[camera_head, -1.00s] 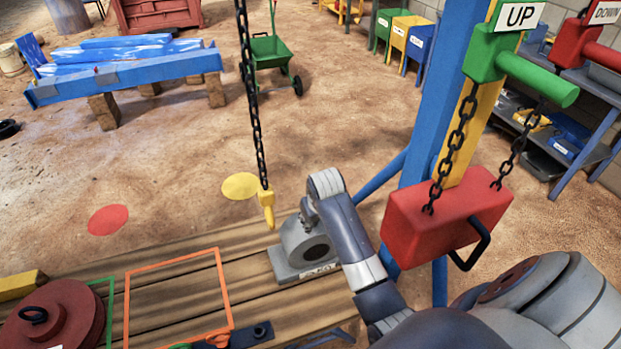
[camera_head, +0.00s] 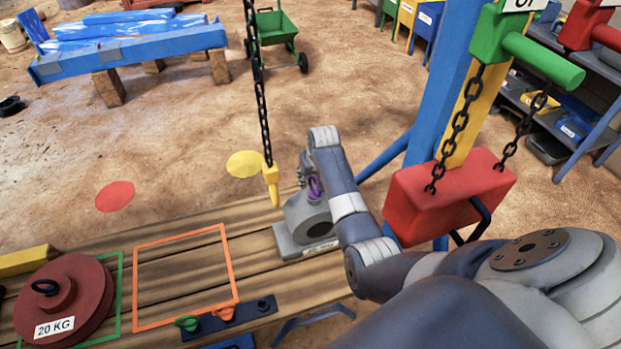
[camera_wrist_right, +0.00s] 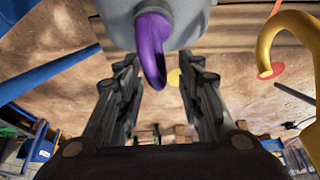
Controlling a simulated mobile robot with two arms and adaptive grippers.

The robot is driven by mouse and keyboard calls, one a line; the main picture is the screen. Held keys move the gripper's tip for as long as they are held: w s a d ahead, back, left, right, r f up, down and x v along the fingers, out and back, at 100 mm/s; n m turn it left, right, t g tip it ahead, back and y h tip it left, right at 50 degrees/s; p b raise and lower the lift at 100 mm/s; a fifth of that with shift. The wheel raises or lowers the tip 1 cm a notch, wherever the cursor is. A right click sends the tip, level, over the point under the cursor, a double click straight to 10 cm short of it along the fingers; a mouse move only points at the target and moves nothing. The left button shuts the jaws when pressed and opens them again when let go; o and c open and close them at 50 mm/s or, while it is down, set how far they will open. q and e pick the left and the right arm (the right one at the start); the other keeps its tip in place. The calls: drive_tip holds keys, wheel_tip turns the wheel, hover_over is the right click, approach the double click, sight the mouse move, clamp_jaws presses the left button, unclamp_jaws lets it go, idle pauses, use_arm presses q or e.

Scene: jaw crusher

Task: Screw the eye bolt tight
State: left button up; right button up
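A purple eye bolt (camera_head: 314,187) stands on top of a grey bearing block (camera_head: 290,244) on the wooden bench. In the right wrist view the purple eye bolt (camera_wrist_right: 152,50) hangs into the picture from the grey housing (camera_wrist_right: 185,22). My right gripper (camera_wrist_right: 160,66) is open, its two fingers apart on either side of the bolt's ring; clear gaps show on both sides. In the head view my right gripper (camera_head: 303,178) is small and partly hidden by my own wrist, right at the block's top. My left gripper is not in view.
A yellow hook (camera_head: 271,186) hangs on a chain close left of the block; it shows large in the right wrist view (camera_wrist_right: 290,38). Green (camera_head: 187,323) and orange (camera_head: 222,313) eye bolts sit in a blue rack (camera_head: 245,311). A red hoist box (camera_head: 448,198) hangs right.

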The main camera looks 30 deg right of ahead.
drive_tip(key=shift+x, duration=0.8)
clamp_jaws()
drive_tip(key=shift+s+r+m+p, duration=0.1)
drive_tip(key=shift+m+p, duration=0.3)
drive_tip(key=shift+m, duration=0.1)
drive_tip(key=shift+d+m+h, duration=0.1)
drive_tip(key=shift+m+h, duration=0.2)
drive_tip(key=shift+m, duration=0.2)
drive_tip(key=m, duration=0.1)
drive_tip(key=m+h, duration=0.1)
drive_tip(key=shift+s+d+m+g, duration=0.2)
drive_tip(key=shift+d+m+g, duration=0.1)
drive_tip(key=shift+m+g, duration=0.1)
drive_tip(key=shift+f, duration=0.2)
